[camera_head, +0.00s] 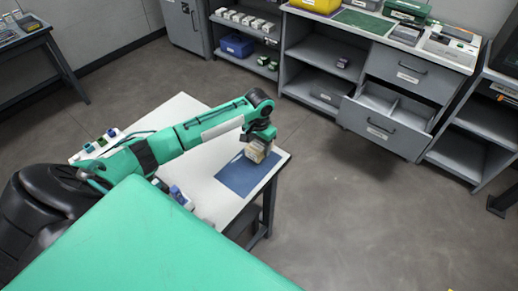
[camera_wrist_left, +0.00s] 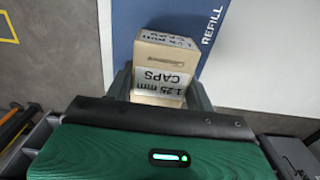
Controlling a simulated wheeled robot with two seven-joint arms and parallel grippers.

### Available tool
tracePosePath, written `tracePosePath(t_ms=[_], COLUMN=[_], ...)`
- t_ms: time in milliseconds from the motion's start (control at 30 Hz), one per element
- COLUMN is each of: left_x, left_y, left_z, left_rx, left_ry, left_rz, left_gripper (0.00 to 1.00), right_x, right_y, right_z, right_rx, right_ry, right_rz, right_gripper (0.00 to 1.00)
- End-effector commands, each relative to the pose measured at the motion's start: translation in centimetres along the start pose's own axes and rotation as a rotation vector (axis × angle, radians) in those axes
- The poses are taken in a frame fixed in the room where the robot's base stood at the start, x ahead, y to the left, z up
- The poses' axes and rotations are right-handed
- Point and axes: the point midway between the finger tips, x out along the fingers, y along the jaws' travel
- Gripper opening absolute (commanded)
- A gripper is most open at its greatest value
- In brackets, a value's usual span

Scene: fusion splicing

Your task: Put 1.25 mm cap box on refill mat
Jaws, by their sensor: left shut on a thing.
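The 1.25 mm cap box (camera_wrist_left: 163,72) is a small beige carton with a white label reading "1.25 mm CAPS". My left gripper (camera_wrist_left: 160,98) is shut on it, with a finger on each side. In the head view the box (camera_head: 256,152) hangs under the left gripper (camera_head: 262,136), over the far part of the blue refill mat (camera_head: 240,180). The mat, marked "REFILL", shows in the left wrist view (camera_wrist_left: 204,60) beneath and beside the box. I cannot tell whether the box touches the mat. My right gripper is not in view.
The white table (camera_head: 200,108) carries the mat near its right end, with small coloured items along its left edge and by the mat's near side. Behind, a grey cabinet has an open drawer (camera_head: 385,122). Open floor lies right of the table.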

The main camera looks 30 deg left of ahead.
Motion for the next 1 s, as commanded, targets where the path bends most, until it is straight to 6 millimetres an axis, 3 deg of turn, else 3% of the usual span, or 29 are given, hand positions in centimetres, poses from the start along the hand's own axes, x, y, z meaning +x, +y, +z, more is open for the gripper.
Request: tracePosePath(t_ms=[167, 500, 533, 633, 1000], left_x=[2.4, 2.7, 2.7, 2.7, 2.1], left_y=[0.0, 0.0, 0.0, 0.0, 0.0], left_z=[0.0, 0.0, 0.0, 0.0, 0.0], left_rx=[-0.002, -0.001, -0.001, -0.001, -0.001], left_ry=[-0.002, -0.001, -0.001, -0.001, 0.001], left_rz=[0.001, 0.001, 0.001, 0.001, 0.001], left_gripper=[0.31, 0.31, 0.58, 0.76, 0.76], right_x=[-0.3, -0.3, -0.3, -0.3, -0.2], right_y=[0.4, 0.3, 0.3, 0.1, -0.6], right_z=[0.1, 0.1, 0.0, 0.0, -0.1], right_rx=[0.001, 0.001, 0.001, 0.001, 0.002], right_ry=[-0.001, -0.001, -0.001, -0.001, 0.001], right_rz=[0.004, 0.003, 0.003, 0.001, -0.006], right_gripper=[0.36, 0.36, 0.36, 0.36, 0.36])
